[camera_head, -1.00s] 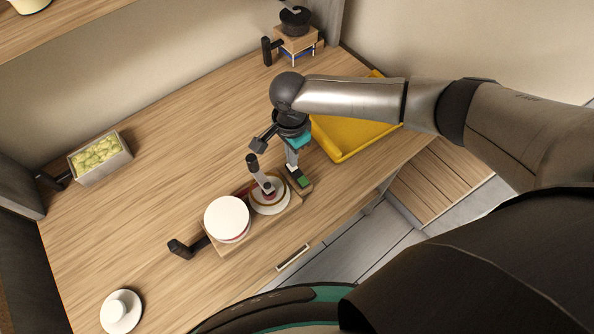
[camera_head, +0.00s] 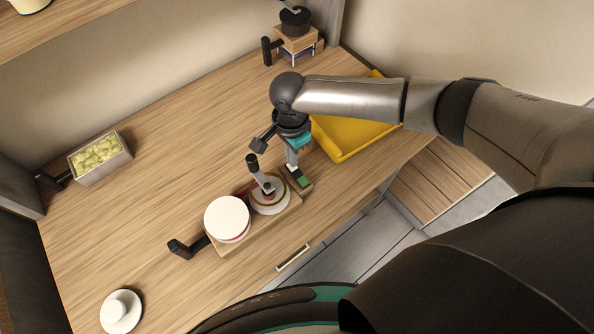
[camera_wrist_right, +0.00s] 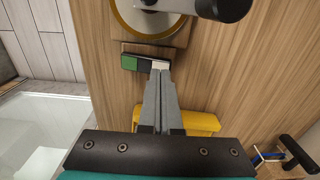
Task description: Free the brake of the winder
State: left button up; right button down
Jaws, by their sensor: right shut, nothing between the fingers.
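The winder (camera_head: 246,233) has a wooden base with a white disc (camera_head: 227,218) and a ringed spool disc (camera_head: 270,194) on it. A crank with a black knob (camera_head: 252,161) stands over the spool disc. The brake (camera_head: 303,180), a small dark block with a green patch, sits at the base's right end. In the right wrist view the brake (camera_wrist_right: 139,64) shows a green end, a dark middle and a pale end. My right gripper (camera_wrist_right: 160,72) is shut and empty, its tips at the pale end; contact cannot be told. My left gripper is not in view.
A yellow tray (camera_head: 345,157) lies just behind the right gripper. A black handle (camera_head: 181,249) sticks out at the winder's left. A metal box of yellowish pieces (camera_head: 101,159) and a white cup on a saucer (camera_head: 121,312) stand farther left. The middle of the table is clear.

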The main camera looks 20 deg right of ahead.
jog(key=shift+f+b, duration=0.45)
jog(key=shift+f, duration=0.6)
dwell(0.4)
notch_tip(320, 180, up, 7)
jog(key=p, duration=0.8)
jog(key=shift+r+p, duration=0.1)
jog(key=shift+p, duration=0.3)
jog(key=shift+s+a, duration=0.1)
jog(key=shift+a, duration=0.05)
